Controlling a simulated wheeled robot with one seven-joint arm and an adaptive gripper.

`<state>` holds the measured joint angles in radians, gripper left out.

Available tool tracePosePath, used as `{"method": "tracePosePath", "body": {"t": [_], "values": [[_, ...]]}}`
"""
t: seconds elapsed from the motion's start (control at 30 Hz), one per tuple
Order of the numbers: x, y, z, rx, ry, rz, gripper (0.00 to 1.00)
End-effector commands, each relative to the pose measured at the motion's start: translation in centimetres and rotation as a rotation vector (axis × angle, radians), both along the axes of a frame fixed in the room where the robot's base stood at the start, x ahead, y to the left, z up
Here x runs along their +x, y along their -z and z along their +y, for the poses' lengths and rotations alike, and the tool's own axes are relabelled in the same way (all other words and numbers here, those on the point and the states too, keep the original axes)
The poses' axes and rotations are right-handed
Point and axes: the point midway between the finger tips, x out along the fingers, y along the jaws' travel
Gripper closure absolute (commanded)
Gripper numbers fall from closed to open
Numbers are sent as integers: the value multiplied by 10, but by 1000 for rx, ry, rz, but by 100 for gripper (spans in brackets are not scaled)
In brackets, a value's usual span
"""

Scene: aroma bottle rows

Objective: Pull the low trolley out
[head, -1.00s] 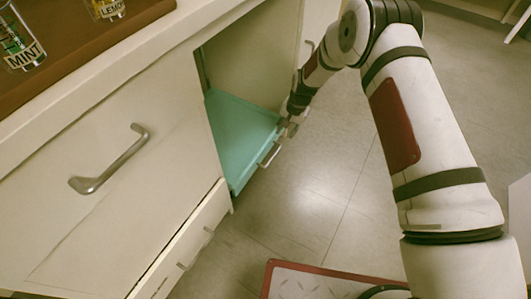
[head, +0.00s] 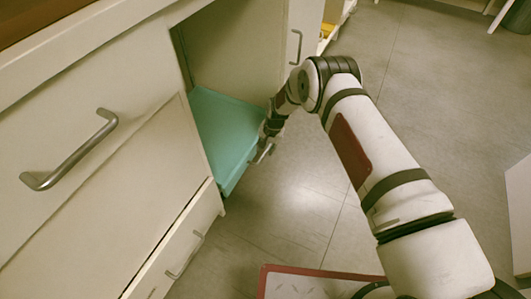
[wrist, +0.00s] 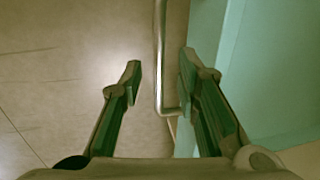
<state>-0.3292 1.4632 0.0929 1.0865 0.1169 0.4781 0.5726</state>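The low trolley (head: 222,135) is a teal, flat-topped unit in the open bay of the cream cabinet, its front edge at the bay's opening. Its metal bar handle (head: 262,153) is on the front. My gripper (head: 268,138) is at this handle, partly hidden by my arm. In the wrist view my gripper (wrist: 160,75) is open, with its two fingers on either side of the handle bar (wrist: 160,60). The bar is closer to the right finger, with a clear gap to the left one. The teal trolley (wrist: 285,70) fills the right side there.
A drawer (head: 185,250) left of the bay stands out a little, with a handle. A larger drawer handle (head: 75,155) projects above it. A red-edged board (head: 310,275) lies at the bottom. The grey floor (head: 300,205) in front of the trolley is clear.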

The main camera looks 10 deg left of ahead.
Motion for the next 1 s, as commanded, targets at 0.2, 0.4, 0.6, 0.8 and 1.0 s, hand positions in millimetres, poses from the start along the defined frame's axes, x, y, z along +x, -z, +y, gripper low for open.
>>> {"method": "tracePosePath", "body": {"t": [0.2, 0.4, 0.6, 0.8, 1.0], "values": [[1, 13, 2, 0, 0, 0, 70], [1, 12, 2, 0, 0, -1, 70], [1, 12, 2, 0, 0, 0, 100], [1, 12, 2, 0, 0, 0, 100], [-3, 12, -2, -1, 1, 1, 100]]}}
